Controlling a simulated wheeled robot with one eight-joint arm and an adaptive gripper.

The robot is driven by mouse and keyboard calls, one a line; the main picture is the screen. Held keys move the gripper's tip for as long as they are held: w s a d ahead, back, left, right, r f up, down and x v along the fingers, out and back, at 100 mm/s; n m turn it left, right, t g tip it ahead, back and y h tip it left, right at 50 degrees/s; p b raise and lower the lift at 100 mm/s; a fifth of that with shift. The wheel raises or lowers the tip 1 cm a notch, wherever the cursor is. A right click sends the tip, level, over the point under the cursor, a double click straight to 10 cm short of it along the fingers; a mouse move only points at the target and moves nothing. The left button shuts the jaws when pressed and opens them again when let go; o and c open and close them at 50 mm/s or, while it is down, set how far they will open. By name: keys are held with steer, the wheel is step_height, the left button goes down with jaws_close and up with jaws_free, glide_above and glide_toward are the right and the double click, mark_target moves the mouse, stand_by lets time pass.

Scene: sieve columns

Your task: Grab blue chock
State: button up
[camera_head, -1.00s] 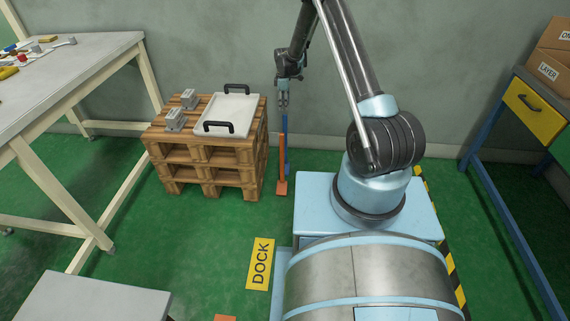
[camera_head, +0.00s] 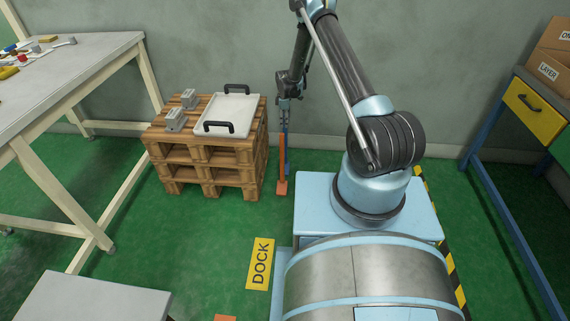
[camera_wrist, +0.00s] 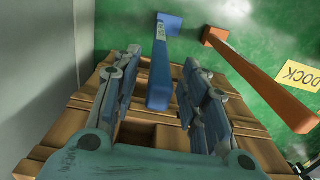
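The blue chock (camera_wrist: 160,60) has a long upright handle and a flat foot on the green floor. In the head view the blue chock (camera_head: 287,167) is mostly hidden behind the orange one. My gripper (camera_wrist: 163,64) is open, pointing down, with the top of the blue handle showing between its two fingers in the wrist view. Gaps show on both sides of the handle. In the head view my gripper (camera_head: 284,122) is over the chock's upper end.
An orange chock (camera_head: 282,172) stands just in front of the blue one; it also shows in the wrist view (camera_wrist: 250,75). A wooden pallet stack (camera_head: 207,155) with a white tray (camera_head: 232,110) and grey blocks (camera_head: 175,119) is close on the left. The wall is behind.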

mark_target(285, 131)
steer(key=shift+w+d+f, duration=0.1)
steer(key=shift+d+f, duration=0.05)
steer(key=shift+f, duration=1.7)
jaws_close()
